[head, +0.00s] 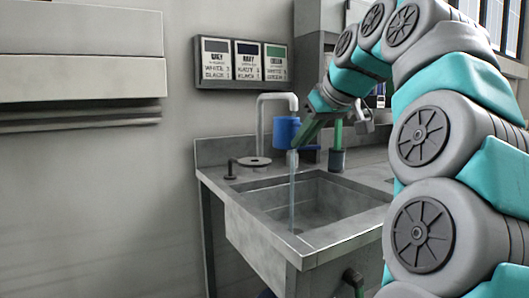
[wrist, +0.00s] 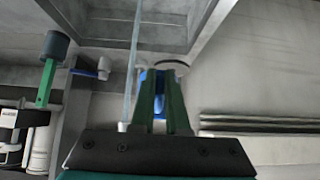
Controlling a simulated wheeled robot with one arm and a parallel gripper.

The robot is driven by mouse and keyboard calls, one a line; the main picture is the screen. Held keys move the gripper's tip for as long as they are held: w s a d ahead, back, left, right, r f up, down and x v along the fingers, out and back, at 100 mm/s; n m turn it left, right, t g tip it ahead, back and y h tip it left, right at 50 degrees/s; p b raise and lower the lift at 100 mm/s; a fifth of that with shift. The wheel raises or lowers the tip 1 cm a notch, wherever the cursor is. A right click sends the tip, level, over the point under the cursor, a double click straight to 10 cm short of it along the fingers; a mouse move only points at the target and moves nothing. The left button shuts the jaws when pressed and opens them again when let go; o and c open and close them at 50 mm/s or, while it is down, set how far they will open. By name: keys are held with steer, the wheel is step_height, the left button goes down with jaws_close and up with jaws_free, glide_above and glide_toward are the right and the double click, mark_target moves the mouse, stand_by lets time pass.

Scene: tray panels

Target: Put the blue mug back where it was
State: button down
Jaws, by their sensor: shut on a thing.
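The blue mug (head: 286,132) is in the air over the back of the sink, just below the faucet spout (head: 292,101). My gripper (head: 303,137) is shut on it from the right. In the wrist view, a little of the mug's blue (wrist: 152,78) shows between and behind the fingers (wrist: 160,98). The inside of the mug and the exact grip point are hidden. A thin stream of water (head: 292,195) shows below the mug and falls into the sink; it also shows in the wrist view (wrist: 132,70).
The metal sink (head: 265,262) has a counter to its right. A dark cup (head: 337,160) with a green upright piece stands behind the basin. A wall panel (head: 243,86) holds three labelled cards, grey, navy and green. A wall unit (head: 80,75) is at the left.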

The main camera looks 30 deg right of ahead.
steer(key=shift+w+a+f+p, duration=0.1)
steer(key=shift+w+a+f, duration=0.6)
steer(key=shift+w, duration=0.9)
steer(key=shift+w+a+f+p, duration=0.1)
steer(key=shift+w+a+f, duration=0.55)
steer(key=shift+w, duration=1)
steer(key=shift+w+a+f+p, duration=0.1)
steer(key=shift+w+a+f, duration=0.35)
steer(key=shift+w+f, duration=0.8)
steer(key=shift+w+r, duration=0.3)
steer(key=shift+w, duration=0.05)
steer(key=shift+f, duration=0.15)
steer(key=c, duration=0.9)
jaws_free()
steer(key=shift+r, duration=0.35)
steer(key=v, duration=1.2)
steer(key=shift+a+f, duration=0.1)
